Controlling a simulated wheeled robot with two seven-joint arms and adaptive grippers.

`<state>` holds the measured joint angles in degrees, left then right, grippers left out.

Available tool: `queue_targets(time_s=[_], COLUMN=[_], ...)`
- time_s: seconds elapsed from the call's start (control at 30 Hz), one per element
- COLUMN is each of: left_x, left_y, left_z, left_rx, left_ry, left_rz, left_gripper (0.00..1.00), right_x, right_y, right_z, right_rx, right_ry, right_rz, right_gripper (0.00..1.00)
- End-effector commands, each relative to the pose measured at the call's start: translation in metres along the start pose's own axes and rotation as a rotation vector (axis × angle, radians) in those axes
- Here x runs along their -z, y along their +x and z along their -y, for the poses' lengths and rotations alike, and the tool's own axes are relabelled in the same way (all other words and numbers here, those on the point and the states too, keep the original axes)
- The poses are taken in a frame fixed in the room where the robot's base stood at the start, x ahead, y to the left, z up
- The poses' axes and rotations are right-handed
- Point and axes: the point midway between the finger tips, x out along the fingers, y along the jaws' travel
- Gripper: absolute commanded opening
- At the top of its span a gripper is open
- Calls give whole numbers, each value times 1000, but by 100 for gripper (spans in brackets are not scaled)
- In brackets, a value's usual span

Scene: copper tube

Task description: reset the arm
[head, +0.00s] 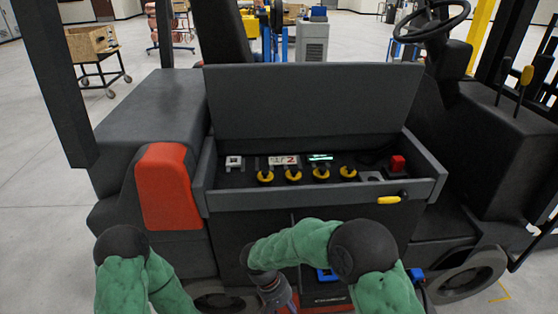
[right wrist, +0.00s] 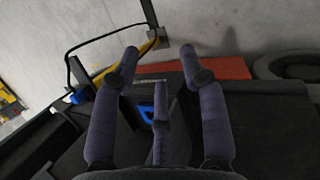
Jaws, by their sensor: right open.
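My right arm, in a green sleeve, bends in front of the dark vehicle in the head view. Its gripper (head: 277,297) points down at the bottom edge of the picture, partly cut off. In the right wrist view my right gripper (right wrist: 159,62) has its dark fingers spread, with nothing held between them. My left arm (head: 137,275) comes up at the bottom left, and its gripper is out of view. No copper tube can be made out.
The vehicle has an open control box (head: 322,198) with several yellow knobs (head: 293,175) and a red button (head: 397,163). A blue part (right wrist: 147,112) lies beyond my fingers, near a red strip (right wrist: 222,70). A cart with a wooden crate (head: 90,42) stands back left.

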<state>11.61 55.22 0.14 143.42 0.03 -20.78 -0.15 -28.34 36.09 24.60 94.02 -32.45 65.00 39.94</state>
Motion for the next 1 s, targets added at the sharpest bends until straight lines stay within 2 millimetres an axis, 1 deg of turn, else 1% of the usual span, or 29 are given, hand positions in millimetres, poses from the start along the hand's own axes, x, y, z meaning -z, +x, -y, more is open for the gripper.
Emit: queue_targets(time_s=[0.03, 0.1, 0.2, 0.3, 0.4, 0.53, 0.7, 0.83, 1.0], left_x=[0, 0, 0, 0, 0, 0, 0, 0, 0], left_y=[0, 0, 0, 0, 0, 0, 0, 0, 0], left_z=[0, 0, 0, 0, 0, 0, 0, 0, 0], left_rx=[0, 0, 0, 0, 0, 0, 0, 0, 0], left_ry=[0, 0, 0, 0, 0, 0, 0, 0, 0], left_rz=[0, 0, 0, 0, 0, 0, 0, 0, 0], left_gripper=[40, 40, 40, 40, 40, 40, 40, 40, 40], right_x=[-4, -9, -16, -23, -30, -39, -51, -59, -63], right_y=[24, 52, 85, 112, 135, 160, 186, 199, 205], right_z=[4, 15, 30, 42, 49, 52, 42, 32, 25], right_rx=[73, 185, 339, 477, 592, 701, 756, 753, 740], right_ry=[-11, -25, -20, 12, 65, 163, 302, 378, 418], right_rz=[23, 32, 26, 2, -38, -107, -204, -254, -285], right_gripper=[44, 44, 44, 44, 44, 44, 44, 44, 44])
